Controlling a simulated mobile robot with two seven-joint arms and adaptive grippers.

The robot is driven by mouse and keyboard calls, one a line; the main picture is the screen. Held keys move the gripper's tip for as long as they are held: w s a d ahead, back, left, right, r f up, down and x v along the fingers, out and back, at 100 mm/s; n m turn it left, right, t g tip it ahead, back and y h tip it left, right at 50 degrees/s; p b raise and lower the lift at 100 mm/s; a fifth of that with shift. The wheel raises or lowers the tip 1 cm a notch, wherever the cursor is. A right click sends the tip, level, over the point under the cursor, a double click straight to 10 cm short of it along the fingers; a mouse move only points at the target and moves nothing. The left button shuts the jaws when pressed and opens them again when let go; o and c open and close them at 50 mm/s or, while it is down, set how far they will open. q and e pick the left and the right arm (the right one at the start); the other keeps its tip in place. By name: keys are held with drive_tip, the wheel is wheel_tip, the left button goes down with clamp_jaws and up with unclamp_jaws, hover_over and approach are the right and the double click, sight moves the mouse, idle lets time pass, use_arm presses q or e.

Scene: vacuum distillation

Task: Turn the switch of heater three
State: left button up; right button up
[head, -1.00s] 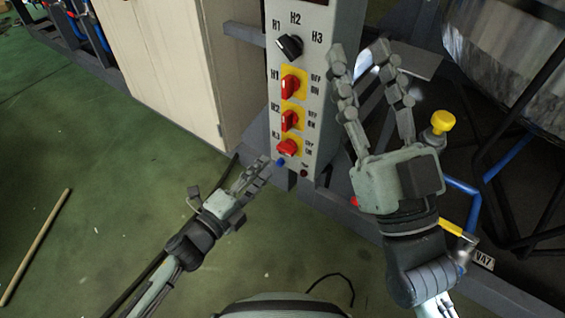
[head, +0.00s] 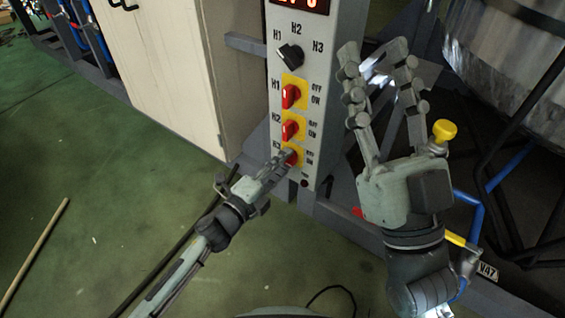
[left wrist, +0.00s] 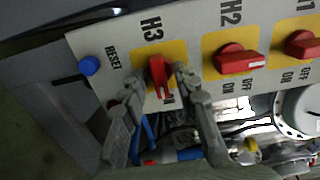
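The heater three switch is a red knob on a yellow plate labelled H3, lowest on the grey control panel. It shows in the head view (head: 294,158), partly covered by my left gripper (head: 283,157), and clearly in the left wrist view (left wrist: 160,75). There its handle lies across the panel, unlike the H2 knob (left wrist: 238,60), which lies along it. My left gripper (left wrist: 157,84) has one finger on each side of the H3 knob, with small gaps seeming to show. My right gripper (head: 377,58) is open and empty, right of the panel.
The H1 knob (head: 290,95) and a black selector (head: 290,54) sit higher on the panel. A blue reset button (left wrist: 90,66) is beside H3. A beige cabinet (head: 160,75) stands left; a yellow-topped valve (head: 444,130) and pipes are right.

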use_arm(q)
clamp_jaws()
use_arm(e)
drive_tip(key=shift+w, duration=0.1)
drive_tip(key=w+d+f+g+h+p, duration=0.1)
drive_tip(key=w+f+g+h+p, duration=0.15)
drive_tip(key=f+g, duration=0.4)
drive_tip(key=w+d+f+g+h+p, duration=0.1)
drive_tip(key=w+f+g+h+p, duration=0.2)
drive_tip(key=f, duration=0.6)
use_arm(q)
drive_tip(key=shift+n+p, duration=1.5)
drive_tip(key=shift+n, duration=7.6)
use_arm(e)
drive_tip(key=s+d+f+m+g+h, duration=0.1)
drive_tip(key=s+d+f+g+h, duration=0.2)
drive_tip(key=s+d+f+g, duration=0.5)
drive_tip(key=shift+s+d+f, duration=0.5)
drive_tip(key=shift+d+f, duration=0.9)
drive_tip(key=shift+f, duration=0.75)
drive_tip(key=shift+g, duration=0.25)
